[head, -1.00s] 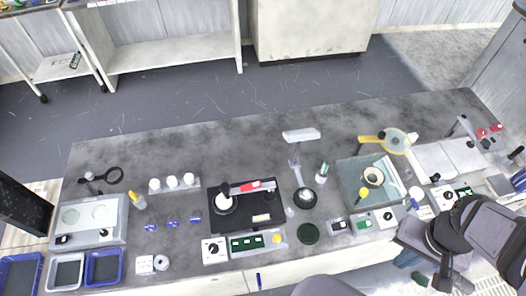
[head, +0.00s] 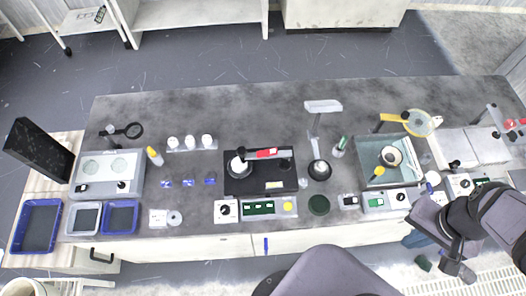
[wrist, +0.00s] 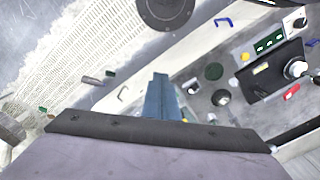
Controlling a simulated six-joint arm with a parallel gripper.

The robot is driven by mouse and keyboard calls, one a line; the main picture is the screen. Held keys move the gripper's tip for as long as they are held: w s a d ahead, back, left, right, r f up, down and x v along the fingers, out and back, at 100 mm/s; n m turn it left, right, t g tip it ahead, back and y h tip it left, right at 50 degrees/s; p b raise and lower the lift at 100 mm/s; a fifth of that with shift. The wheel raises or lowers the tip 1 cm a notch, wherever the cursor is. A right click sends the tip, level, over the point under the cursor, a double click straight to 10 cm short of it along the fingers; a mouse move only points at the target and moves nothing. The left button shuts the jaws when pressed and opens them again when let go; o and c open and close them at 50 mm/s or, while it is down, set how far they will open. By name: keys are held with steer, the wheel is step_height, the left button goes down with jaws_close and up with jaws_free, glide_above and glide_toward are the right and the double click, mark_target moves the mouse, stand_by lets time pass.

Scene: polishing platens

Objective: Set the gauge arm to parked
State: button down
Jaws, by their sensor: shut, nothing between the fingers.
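Several arms stand on the bench, and I cannot tell for certain which is the gauge arm. A grey arm with a red block (head: 266,154) lies across the back of the black platen unit (head: 259,184), its left end at a white round piece (head: 238,166). A yellow arm (head: 391,117) with a clear disc stands behind the teal-topped unit (head: 373,174). My gripper (head: 455,268) is off the bench's front edge at the right, apart from all of them. In the wrist view, its blue-grey fingers (wrist: 160,94) are together and empty, and the black unit (wrist: 272,72) shows beyond.
The bench (head: 220,115) is clear along its back strip. A lamp (head: 319,168) stands between the black and teal units. Control boxes (head: 257,207) line the front. Blue trays (head: 38,226) are at left. A dark round seat (wrist: 165,8) is near the bench in the wrist view.

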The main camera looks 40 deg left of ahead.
steer(key=c, duration=1.7)
jaws_free()
steer(key=shift+w+a, duration=0.1)
steer(key=shift+w, duration=0.05)
steer(key=shift+o, duration=1.2)
steer(key=w+a+n+b, duration=0.1)
steer(key=w+a+n, duration=0.2)
steer(key=w+a, duration=0.4)
steer(key=shift+a+r+n, duration=0.15)
steer(key=shift+n, duration=0.25)
steer(key=w+a+n+b, duration=0.1)
steer(key=w+a+n, duration=0.1)
steer(key=a, duration=0.5)
steer(key=w+a+n+b, duration=0.1)
steer(key=w+a+n, duration=0.15)
steer(key=a, duration=0.45)
steer(key=n+b, duration=0.3)
steer(key=n, duration=0.7)
glide_above(241, 150)
step_height(241, 150, down, 6)
steer(key=shift+f, duration=0.1)
steer(key=shift+f+p, duration=1.4)
steer(key=shift+f, duration=2.25)
